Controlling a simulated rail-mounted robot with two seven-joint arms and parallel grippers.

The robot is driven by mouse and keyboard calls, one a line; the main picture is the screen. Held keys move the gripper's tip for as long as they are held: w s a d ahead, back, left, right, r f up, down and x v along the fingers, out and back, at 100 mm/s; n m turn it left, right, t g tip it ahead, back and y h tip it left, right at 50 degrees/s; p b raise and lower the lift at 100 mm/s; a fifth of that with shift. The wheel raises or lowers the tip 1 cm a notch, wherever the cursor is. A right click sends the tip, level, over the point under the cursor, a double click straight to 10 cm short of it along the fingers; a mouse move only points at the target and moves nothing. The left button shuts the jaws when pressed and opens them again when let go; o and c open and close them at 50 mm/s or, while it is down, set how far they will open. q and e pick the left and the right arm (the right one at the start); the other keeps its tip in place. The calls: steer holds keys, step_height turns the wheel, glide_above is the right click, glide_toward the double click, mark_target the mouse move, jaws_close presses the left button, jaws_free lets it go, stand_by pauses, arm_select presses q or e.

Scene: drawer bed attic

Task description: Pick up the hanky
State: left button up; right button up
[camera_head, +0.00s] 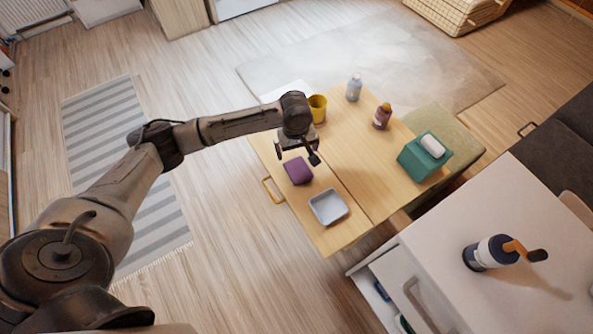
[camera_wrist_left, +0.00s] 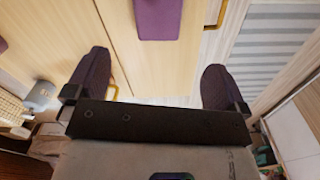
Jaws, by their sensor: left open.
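The hanky (camera_head: 298,171) looks like a small folded purple square lying on the light wood table, near its left edge. It also shows at the top edge of the left wrist view (camera_wrist_left: 158,18), partly cut off. My left gripper (camera_head: 298,155) is open and empty above the table, just behind the hanky in the head view and apart from it. In the left wrist view its two dark fingers (camera_wrist_left: 155,62) are wide apart, with bare wood between them. My right gripper is not in view.
A whitish tray (camera_head: 328,207) sits just in front of the hanky. A yellow cup (camera_head: 317,108), a grey bottle (camera_head: 354,88), a dark reddish bottle (camera_head: 382,116) and a teal tissue box (camera_head: 424,160) stand on the table. A white cabinet (camera_head: 500,220) with an open drawer is at right.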

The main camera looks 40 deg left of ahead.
arm_select(q)
steer(key=n, duration=0.2)
steer(key=b, duration=0.3)
glide_toward(298, 170)
step_height(298, 170, down, 5)
steer(key=shift+f, duration=0.1)
step_height(298, 170, down, 4)
steer(key=b, duration=0.3)
steer(key=shift+w+f, duration=0.2)
steer(key=shift+f, duration=0.05)
steer(key=shift+d+f+b, duration=0.1)
steer(key=shift+f+b, duration=0.2)
steer(key=shift+f, duration=0.05)
steer(key=c, duration=0.8)
